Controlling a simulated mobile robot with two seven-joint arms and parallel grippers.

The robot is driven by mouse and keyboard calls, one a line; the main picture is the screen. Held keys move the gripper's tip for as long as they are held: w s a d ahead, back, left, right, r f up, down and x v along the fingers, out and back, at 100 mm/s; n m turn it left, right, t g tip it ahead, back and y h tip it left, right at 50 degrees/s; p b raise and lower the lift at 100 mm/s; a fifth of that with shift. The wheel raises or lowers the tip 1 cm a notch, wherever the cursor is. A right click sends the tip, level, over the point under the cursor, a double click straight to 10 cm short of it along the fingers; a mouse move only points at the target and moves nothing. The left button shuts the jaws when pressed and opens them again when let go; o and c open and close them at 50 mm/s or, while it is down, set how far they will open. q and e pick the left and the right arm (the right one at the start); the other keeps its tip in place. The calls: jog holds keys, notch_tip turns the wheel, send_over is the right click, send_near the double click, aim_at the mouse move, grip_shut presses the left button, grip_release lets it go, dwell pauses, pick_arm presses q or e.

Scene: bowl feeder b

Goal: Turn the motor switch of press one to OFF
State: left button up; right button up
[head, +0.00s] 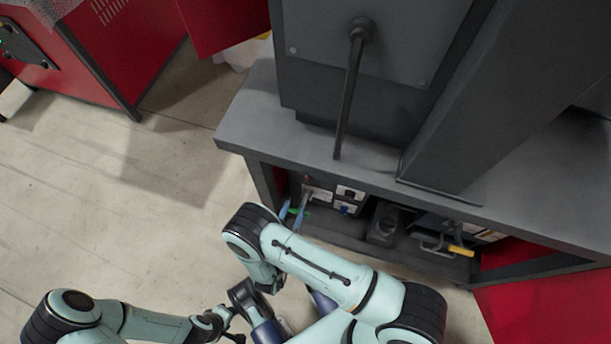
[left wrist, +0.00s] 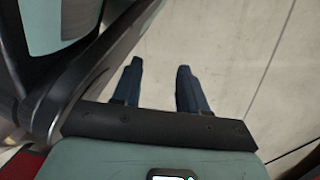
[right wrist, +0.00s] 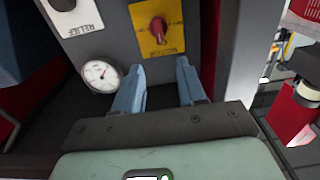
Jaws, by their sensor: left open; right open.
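A red rotary switch knob (right wrist: 158,29) sits on a yellow plate (right wrist: 174,44) on a grey panel in the right wrist view. The plate's lettering is upside down and too small to read surely, so I cannot tell the knob's setting. My right gripper (right wrist: 160,69) is open and empty, its blue fingers pointing at the panel, apart from the knob. In the head view the right gripper (head: 293,212) reaches into the opening under the grey press top (head: 330,150); the knob cannot be made out there. My left gripper (left wrist: 159,72) is open and empty above bare floor.
A round gauge (right wrist: 101,74) and a white RELIEF plate (right wrist: 77,15) are left of the switch in the right wrist view. A long lever (head: 347,100) hangs on the press front. A red cabinet (head: 120,50) stands at the left. The floor (head: 90,200) between is clear.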

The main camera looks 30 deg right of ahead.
pick_arm(q)
jog(key=shift+g, duration=0.9)
jog(key=s+f, duration=0.1)
jog(key=s+b, duration=0.1)
jog(key=s, duration=0.1)
jog(key=s+f+b, duration=0.1)
jog(key=s, duration=0.1)
jog(key=shift+a+f, duration=0.3)
jog(key=shift+f, duration=0.05)
pick_arm(e)
jog(key=x, duration=1.1)
jog(key=shift+w+d, duration=0.1)
grip_shut()
